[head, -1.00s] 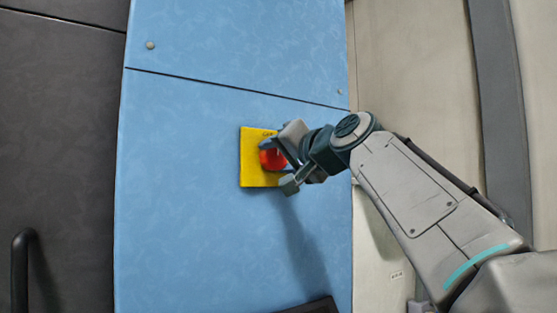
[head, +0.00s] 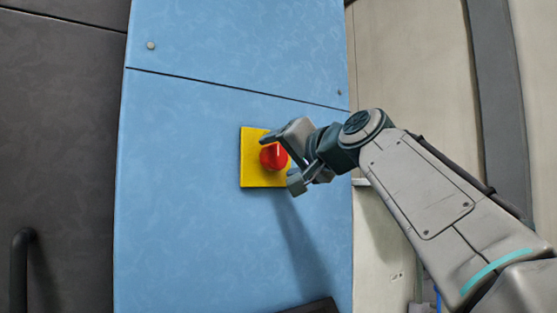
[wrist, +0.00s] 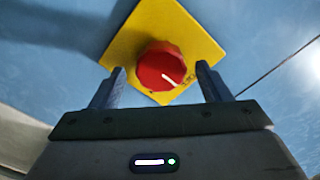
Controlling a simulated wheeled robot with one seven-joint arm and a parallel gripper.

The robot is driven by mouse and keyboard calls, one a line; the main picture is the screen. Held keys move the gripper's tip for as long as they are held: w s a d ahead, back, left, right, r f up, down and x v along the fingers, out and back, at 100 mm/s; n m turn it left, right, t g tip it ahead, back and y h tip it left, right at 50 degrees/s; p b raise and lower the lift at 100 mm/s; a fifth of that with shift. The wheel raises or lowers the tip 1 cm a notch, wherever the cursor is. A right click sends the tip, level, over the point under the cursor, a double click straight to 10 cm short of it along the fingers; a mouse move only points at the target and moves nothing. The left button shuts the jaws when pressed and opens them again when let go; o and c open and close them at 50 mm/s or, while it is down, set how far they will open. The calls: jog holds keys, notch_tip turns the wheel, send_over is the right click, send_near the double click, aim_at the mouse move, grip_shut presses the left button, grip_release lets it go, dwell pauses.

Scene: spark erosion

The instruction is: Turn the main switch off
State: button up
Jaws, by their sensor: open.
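The main switch is a red rotary knob (head: 271,157) on a square yellow plate (head: 253,165), fixed to a blue panel. In the head view a white line on the knob points roughly up. In the wrist view the red knob (wrist: 158,64) is between and just beyond the fingertips, and its white line points to the lower right. My gripper (head: 284,158) is open and empty, just to the right of the knob, with a finger above and a finger below. In the wrist view my gripper (wrist: 162,72) shows a gap on both sides of the knob.
The blue panel (head: 190,200) has a seam above the switch and small bolts. A dark panel with a black handle (head: 22,265) is at the left. Pale panels (head: 420,60) stand at the right behind my arm. A dark edge (head: 312,306) shows at the bottom.

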jog(key=b+v, duration=0.2)
jog(key=v, duration=1)
jog(key=shift+b, duration=0.3)
jog(key=shift+s, duration=0.1)
